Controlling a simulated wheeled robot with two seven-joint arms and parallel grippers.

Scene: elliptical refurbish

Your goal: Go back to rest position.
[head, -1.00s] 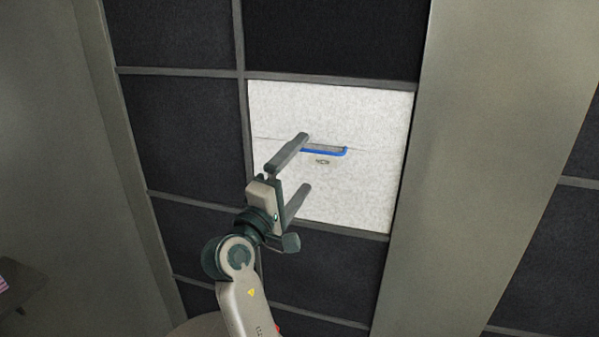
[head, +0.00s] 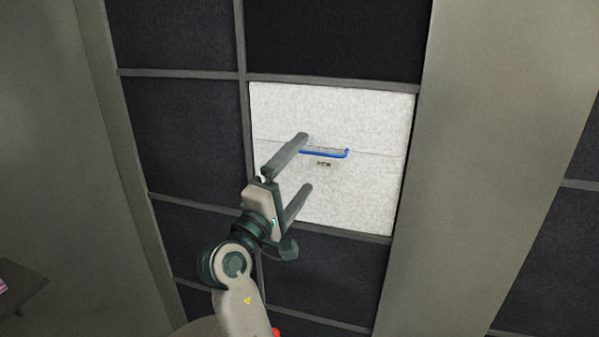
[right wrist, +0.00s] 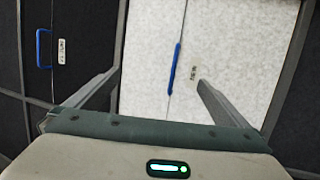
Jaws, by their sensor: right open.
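My right gripper (head: 304,162) is open, with nothing between its two fingers. In the head view it stands in front of a white panel (head: 350,110) with a blue handle (head: 330,154) and a small label (head: 324,164) under the handle. In the right wrist view the two fingers (right wrist: 158,80) are spread wide, and the blue handle (right wrist: 174,68) shows between and beyond them. The fingers look apart from the handle. My left gripper is not in view.
Dark panels in a grey grid (head: 180,120) surround the white one. A grey upright (head: 470,120) stands to the right. A second blue handle (right wrist: 42,48) is on a dark panel in the right wrist view. A dark surface (head: 22,285) is at lower left.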

